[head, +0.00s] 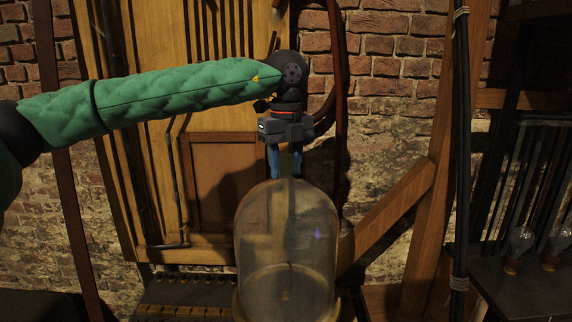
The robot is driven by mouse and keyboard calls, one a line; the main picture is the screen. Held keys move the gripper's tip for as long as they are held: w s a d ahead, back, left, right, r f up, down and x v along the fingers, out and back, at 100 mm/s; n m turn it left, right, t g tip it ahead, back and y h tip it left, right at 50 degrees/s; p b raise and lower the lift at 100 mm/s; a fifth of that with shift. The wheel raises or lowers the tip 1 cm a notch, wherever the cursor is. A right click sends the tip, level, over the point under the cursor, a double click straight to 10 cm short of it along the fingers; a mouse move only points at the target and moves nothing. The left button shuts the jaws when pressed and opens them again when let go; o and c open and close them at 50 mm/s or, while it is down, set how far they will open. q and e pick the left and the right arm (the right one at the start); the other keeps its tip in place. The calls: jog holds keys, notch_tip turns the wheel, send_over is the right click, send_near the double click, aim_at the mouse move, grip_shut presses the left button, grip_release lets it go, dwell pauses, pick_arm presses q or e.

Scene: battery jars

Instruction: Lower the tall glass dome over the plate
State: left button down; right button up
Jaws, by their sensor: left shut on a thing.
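The tall glass dome (287,235) stands upright in the lower middle of the head view, clear with a rounded top. My left gripper (285,172) points straight down from above and is shut on the top of the dome. The blue fingers hide the part they grip. A yellowish rim shows at the dome's foot near the bottom edge of the picture. I cannot tell whether this rim is the plate or part of the dome, nor whether the dome touches anything below. My right gripper is not in view.
A wooden panel cabinet (215,190) and a brick wall (390,75) stand behind. A slanted wooden beam (395,208) rises right of the dome. A dark shelf (525,292) at the right holds glass bulbs (520,242). A dark pole with cord wraps stands left of the shelf.

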pick_arm(q)
jog(key=shift+f+b, duration=0.25)
jog(key=shift+b, duration=0.15)
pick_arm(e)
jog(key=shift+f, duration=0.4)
pick_arm(q)
jog(key=c, duration=0.8)
grip_release()
jog(key=shift+c, duration=0.2)
jog(key=shift+o, duration=0.2)
jog(key=shift+s+f, duration=0.1)
jog(key=shift+f, duration=0.15)
jog(key=shift+r+b, duration=0.3)
jog(key=shift+b, duration=0.05)
notch_tip(320, 180, up, 6)
jog(key=shift+f+b, duration=0.2)
jog(key=shift+b, duration=1)
jog(key=shift+r, duration=1)
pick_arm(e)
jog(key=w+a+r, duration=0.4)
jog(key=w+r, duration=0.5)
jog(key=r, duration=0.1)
